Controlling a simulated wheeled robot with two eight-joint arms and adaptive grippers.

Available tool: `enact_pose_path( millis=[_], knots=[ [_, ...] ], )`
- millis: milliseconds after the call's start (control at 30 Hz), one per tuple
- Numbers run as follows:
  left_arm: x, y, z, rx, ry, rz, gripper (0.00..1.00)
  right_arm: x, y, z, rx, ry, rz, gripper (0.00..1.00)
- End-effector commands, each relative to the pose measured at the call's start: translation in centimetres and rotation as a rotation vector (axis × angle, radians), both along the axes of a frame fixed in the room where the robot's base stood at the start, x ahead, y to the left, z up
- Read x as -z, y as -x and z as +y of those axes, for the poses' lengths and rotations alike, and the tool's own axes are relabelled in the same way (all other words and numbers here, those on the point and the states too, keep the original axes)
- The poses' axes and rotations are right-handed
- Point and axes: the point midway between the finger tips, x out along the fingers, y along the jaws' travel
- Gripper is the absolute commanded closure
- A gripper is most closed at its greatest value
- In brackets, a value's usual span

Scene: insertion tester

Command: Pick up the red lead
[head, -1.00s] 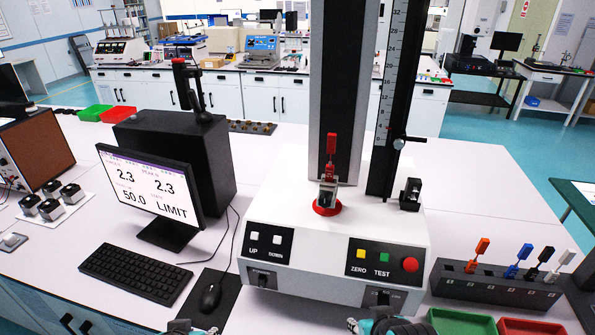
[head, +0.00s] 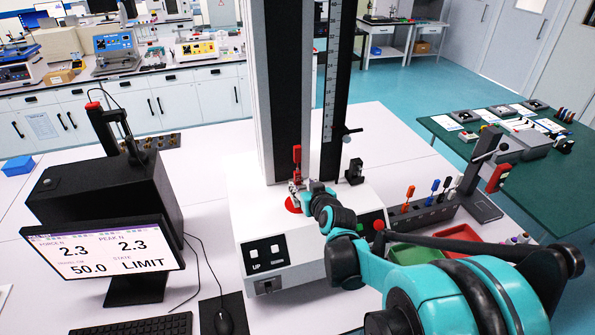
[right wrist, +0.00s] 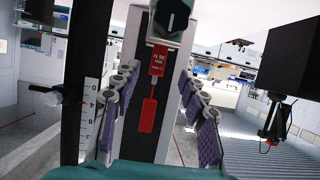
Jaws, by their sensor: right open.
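The red lead (head: 297,158) stands upright in the clamp on the white base of the tester, in front of the grey column. In the right wrist view the red lead (right wrist: 149,115) hangs from the clamp (right wrist: 170,20) at the top of the picture. My right gripper (head: 299,187) is at the clamp, low beside the lead. In the right wrist view its purple-padded fingers (right wrist: 158,85) are open, one on each side of the lead, with gaps visible. My left gripper is out of view.
A black rack (head: 425,214) at the right holds several leads, one of them orange-red (head: 409,193). Green (head: 392,254) and red (head: 450,245) trays lie in front of it, partly behind my right arm. The monitor (head: 105,255) stands at the left.

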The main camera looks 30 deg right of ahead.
Motion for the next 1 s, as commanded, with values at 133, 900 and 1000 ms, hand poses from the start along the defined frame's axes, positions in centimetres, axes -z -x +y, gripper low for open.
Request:
enact_pose_path(
  millis=[133,900,1000],
  knots=[
    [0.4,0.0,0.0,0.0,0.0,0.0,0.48,0.7,-1.5,-0.5,0.002,0.001,-0.003,0.57],
    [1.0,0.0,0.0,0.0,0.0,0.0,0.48,2.4,-6.9,-2.1,0.001,0.0,-0.001,0.73],
    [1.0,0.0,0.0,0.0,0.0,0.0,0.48,2.4,-6.9,-2.1,0.001,0.0,-0.001,0.99]
  ],
)
